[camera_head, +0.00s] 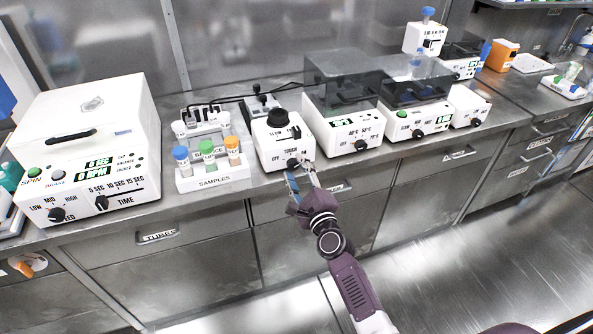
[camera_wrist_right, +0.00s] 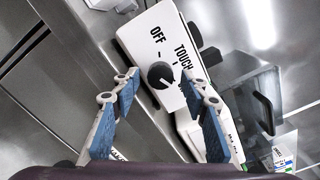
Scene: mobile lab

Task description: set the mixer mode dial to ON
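The mixer (camera_head: 271,150) is a small white box with a black cup on top, standing near the bench's front edge. Its black mode dial (camera_wrist_right: 160,75) sits on the front panel. In the right wrist view OFF and TOUCH labels show beside the dial; the ON label is not readable, and I cannot tell the dial's setting for sure. My right gripper (camera_head: 300,174) is in front of the mixer's panel. In the wrist view its fingers (camera_wrist_right: 160,72) are open, with the dial between their tips; I cannot tell whether they touch it. My left gripper is not in view.
A sample rack (camera_head: 212,180) with capped tubes stands left of the mixer, and a large white centrifuge (camera_head: 85,130) farther left. A device with a dark lid (camera_head: 340,131) stands close on the right. Drawers (camera_head: 160,236) lie below the bench edge.

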